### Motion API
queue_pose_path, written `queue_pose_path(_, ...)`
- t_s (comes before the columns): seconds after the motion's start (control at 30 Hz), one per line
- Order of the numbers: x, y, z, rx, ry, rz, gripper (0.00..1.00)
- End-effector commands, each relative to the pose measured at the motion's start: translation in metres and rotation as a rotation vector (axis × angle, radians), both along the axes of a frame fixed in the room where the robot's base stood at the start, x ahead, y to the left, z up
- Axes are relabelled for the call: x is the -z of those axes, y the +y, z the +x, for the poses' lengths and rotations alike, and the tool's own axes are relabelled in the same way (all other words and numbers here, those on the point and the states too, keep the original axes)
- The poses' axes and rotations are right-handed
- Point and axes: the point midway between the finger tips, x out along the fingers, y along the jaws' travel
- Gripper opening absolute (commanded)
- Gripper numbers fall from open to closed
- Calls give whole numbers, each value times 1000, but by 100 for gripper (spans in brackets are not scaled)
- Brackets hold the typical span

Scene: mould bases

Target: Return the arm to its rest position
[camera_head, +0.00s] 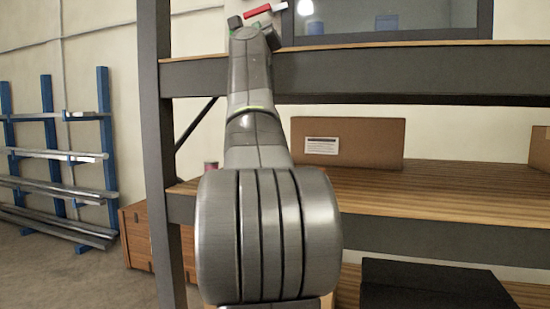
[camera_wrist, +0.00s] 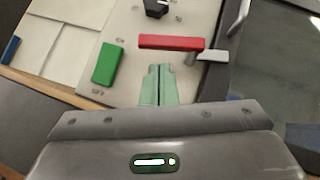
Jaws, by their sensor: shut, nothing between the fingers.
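My gripper (camera_wrist: 160,72) shows in the wrist view with its two pale green fingers together and nothing between them. In the head view my arm extends up and away toward the upper shelf (camera_head: 420,72), and its fingers cannot be made out there. In the wrist view a red bar (camera_wrist: 170,42) with a grey end lies just beyond the fingertips, on or over a pale board. A green block (camera_wrist: 108,63) lies left of the fingers. I cannot tell whether the fingertips touch the board.
In the head view a cardboard box (camera_head: 365,142) stands on the wooden middle shelf (camera_head: 450,190), right of my arm. A dark upright post (camera_head: 152,150) stands close on the left. A black box (camera_head: 430,287) sits lower right. Blue racks (camera_head: 50,130) stand far left.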

Motion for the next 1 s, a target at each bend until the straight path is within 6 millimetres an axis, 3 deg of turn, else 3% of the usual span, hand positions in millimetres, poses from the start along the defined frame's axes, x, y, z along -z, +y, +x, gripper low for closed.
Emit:
queue_pose_path(0.03, -8, -2, 1, 6, 7, -32, 0)
queue_pose_path(0.4, -25, -11, 1, 31, 57, -280, 0)
queue_pose_path(1.0, -31, -34, -1, 46, 188, -662, 0)
